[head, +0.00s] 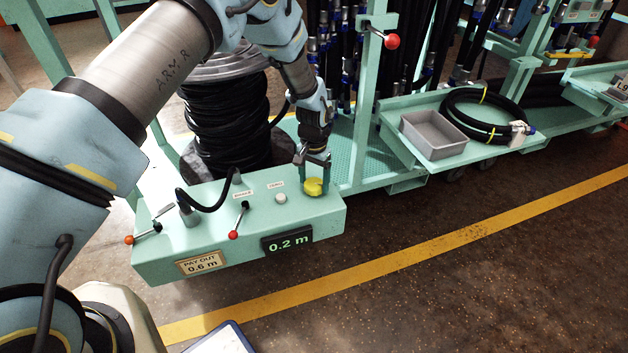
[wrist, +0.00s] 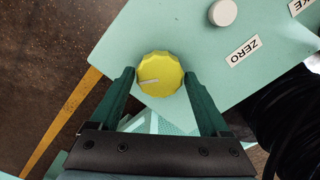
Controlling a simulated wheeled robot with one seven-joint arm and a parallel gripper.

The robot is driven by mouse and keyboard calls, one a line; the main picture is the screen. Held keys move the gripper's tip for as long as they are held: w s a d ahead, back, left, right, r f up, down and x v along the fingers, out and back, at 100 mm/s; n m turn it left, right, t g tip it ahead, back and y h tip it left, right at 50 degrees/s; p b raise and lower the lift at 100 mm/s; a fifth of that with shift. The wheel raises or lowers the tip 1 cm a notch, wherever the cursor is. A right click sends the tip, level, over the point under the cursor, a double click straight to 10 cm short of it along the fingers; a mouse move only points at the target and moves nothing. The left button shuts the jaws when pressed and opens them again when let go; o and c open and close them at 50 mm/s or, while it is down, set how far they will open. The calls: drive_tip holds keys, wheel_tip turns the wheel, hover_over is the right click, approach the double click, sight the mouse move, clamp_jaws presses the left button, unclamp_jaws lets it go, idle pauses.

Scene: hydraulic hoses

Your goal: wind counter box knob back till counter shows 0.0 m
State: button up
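The counter box (head: 160,262) is a pale green box, and its dark display (head: 288,242) reads 0.2 m. The yellow knob (head: 314,187) sits on its top near the right end. In the wrist view the knob (wrist: 160,74) is scalloped, with a pale pointer line towards the left. My gripper (head: 316,176) comes down over the knob from above. In the wrist view its two green fingers (wrist: 160,76) lie on opposite sides of the knob, close against its rim, and look shut on it. The exact contact is hard to see.
A white ZERO button (head: 281,198) and a red-tipped lever (head: 234,235) stand left of the knob. A PAY OUT 0.6 m label (head: 201,263) is on the front. A black hose reel (head: 228,110) stands behind. A grey bin (head: 433,135) sits on the right shelf.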

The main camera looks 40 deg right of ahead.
sight(314, 183)
drive_tip(key=shift+o, duration=1.4)
wheel_tip(314, 183, up, 11)
drive_tip(key=shift+f, duration=0.1)
